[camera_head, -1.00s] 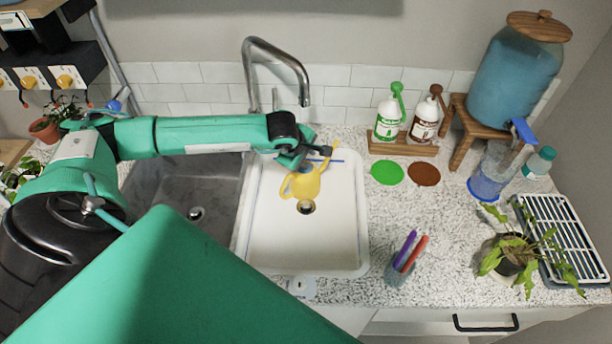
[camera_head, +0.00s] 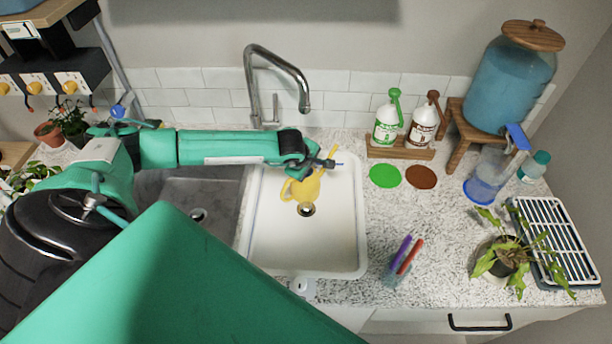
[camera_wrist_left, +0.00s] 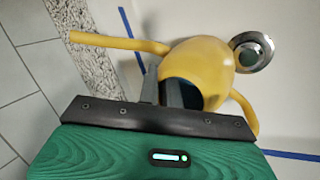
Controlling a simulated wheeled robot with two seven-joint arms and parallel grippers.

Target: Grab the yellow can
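The yellow can (camera_head: 303,190), a watering can with a spout and a handle, is in the white sink basin (camera_head: 305,245) near its back edge. My left gripper (camera_head: 328,163) is at the can, partly covering its top. In the left wrist view the two dark fingers (camera_wrist_left: 161,88) are close together at the can's open top, with the rim of the yellow can (camera_wrist_left: 205,62) between them; they look shut on it. The can still appears down in the basin; whether its base touches the bottom is hidden. My right gripper is not in view.
A tall faucet (camera_head: 275,80) stands behind the sink. Right of it are two pump bottles (camera_head: 387,122), a water dispenser (camera_head: 510,80), a plant (camera_head: 505,255) and a drying rack (camera_head: 555,240). A pen cup (camera_head: 397,270) stands near the basin's front right corner.

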